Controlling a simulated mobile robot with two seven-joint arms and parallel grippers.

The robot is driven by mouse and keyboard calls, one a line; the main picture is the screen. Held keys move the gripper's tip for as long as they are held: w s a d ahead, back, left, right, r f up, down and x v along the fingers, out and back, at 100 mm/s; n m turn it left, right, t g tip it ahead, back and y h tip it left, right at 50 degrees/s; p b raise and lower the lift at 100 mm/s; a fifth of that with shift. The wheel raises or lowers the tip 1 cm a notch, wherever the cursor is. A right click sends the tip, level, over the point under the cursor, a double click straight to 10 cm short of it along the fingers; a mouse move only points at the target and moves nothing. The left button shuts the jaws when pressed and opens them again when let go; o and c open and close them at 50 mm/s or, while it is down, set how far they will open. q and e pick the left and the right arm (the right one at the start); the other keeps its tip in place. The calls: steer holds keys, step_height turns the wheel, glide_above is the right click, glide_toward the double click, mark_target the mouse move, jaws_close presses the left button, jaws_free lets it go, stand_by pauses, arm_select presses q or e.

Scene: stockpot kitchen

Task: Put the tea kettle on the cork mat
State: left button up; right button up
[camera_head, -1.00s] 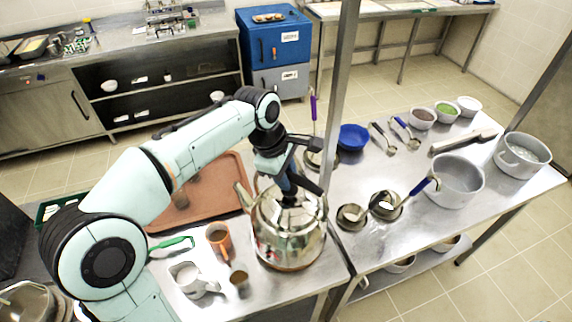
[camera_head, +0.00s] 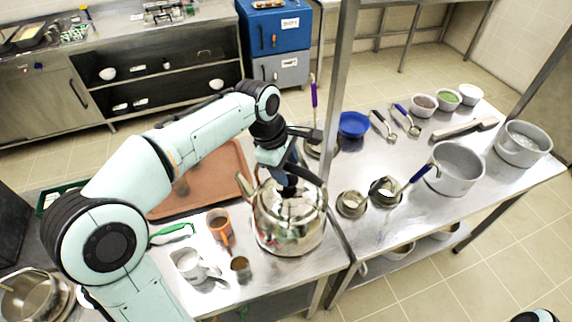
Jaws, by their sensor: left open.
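The tea kettle (camera_head: 287,232) is a shiny steel pot standing upright on the near counter, its spout pointing up and left. My left gripper (camera_head: 289,190) is open and points down at the top of the kettle, over its lid and handle. The gripper and wrist hide much of the handle, and I cannot tell whether the fingers touch it. I cannot make out the cork mat clearly, nor tell whether anything lies under the kettle. My right gripper is not in view.
A metal post (camera_head: 338,90) rises right of the kettle. Pots (camera_head: 456,170) and bowls fill the right table.

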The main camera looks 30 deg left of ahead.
arm_select(q)
steer(key=p+v, duration=0.1)
steer(key=v, duration=1.1)
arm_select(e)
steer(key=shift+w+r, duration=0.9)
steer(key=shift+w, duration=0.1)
arm_select(q)
steer(key=shift+s, duration=0.1)
